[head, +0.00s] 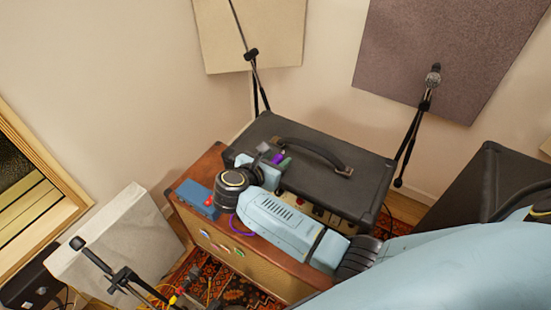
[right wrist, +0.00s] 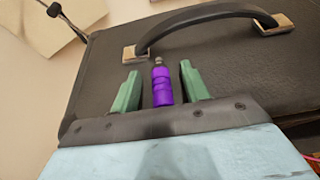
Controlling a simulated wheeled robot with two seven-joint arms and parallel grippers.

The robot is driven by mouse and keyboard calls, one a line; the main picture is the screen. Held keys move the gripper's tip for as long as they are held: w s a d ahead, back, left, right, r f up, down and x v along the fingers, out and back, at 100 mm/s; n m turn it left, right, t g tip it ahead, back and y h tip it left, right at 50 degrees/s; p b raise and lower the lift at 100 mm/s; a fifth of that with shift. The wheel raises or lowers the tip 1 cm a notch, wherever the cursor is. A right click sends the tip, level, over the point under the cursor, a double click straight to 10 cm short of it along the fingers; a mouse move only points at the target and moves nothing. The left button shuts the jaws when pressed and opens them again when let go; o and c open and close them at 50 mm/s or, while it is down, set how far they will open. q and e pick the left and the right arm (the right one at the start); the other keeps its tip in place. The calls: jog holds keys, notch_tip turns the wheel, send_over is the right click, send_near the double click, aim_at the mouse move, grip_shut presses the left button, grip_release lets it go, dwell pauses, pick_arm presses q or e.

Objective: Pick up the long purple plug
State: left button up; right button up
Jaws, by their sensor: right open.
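The purple plug (right wrist: 162,84) stands out between the two green fingers of my right gripper (right wrist: 162,88) in the right wrist view, with a gap on both sides. Its dark metal tip points away toward the amp's handle. In the head view the plug (head: 278,157) is a small purple spot by the right gripper (head: 272,159), at the left part of the black amp's top. My right gripper is open around the plug. My left gripper does not show.
The black amp head (head: 340,165) with its carrying handle (head: 312,152) sits on a brown cabinet (head: 245,253). A blue box (head: 196,195) lies on the cabinet left of my wrist. Microphone stands (head: 411,135) rise behind. A pale panel (head: 118,240) leans at the left.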

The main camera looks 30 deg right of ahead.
jog(key=shift+c, duration=0.4)
grip_shut()
